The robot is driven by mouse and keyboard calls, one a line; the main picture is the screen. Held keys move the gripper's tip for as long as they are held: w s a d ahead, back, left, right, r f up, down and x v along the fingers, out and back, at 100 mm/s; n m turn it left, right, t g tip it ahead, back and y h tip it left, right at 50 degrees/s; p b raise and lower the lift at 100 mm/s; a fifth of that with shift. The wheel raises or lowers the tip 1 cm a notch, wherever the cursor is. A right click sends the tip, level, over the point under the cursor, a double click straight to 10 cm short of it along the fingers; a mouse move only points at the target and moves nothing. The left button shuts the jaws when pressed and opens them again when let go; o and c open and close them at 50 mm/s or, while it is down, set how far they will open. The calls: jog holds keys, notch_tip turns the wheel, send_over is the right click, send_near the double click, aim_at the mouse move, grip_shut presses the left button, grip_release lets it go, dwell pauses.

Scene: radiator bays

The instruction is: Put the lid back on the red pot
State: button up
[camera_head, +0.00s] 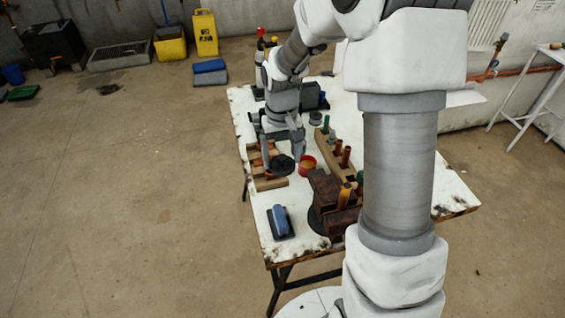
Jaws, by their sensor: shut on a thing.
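The red pot (308,165) stands on the white table, open at the top, with a lighter inside showing. A dark round lid (283,167) is just left of the pot, under my gripper (283,155). My gripper points down with its fingers around the top of the lid and is shut on it. The grip point itself is too small to see clearly. The lid looks apart from the pot, beside its left rim. I cannot tell how high the lid is above the table.
A wooden rack (270,184) lies under and left of the lid. A wooden block with upright coloured cylinders (335,155) stands right of the pot. A rusty brown vise-like object (325,190) is in front. A blue item on a dark tray (280,221) lies at front left.

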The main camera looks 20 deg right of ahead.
notch_tip(320, 180, down, 8)
jog(key=f+b, duration=0.1)
jog(key=b, duration=1)
jog(key=w+d+r+m+p, duration=0.2)
jog(key=w+d+r+p, duration=0.9)
jog(key=p, duration=0.1)
jog(key=shift+d+f+b, duration=0.2)
jog(key=shift+f+b, duration=3.75)
jog(key=shift+f, duration=3.2)
jog(key=shift+f, duration=0.2)
jog(key=o, duration=1.1)
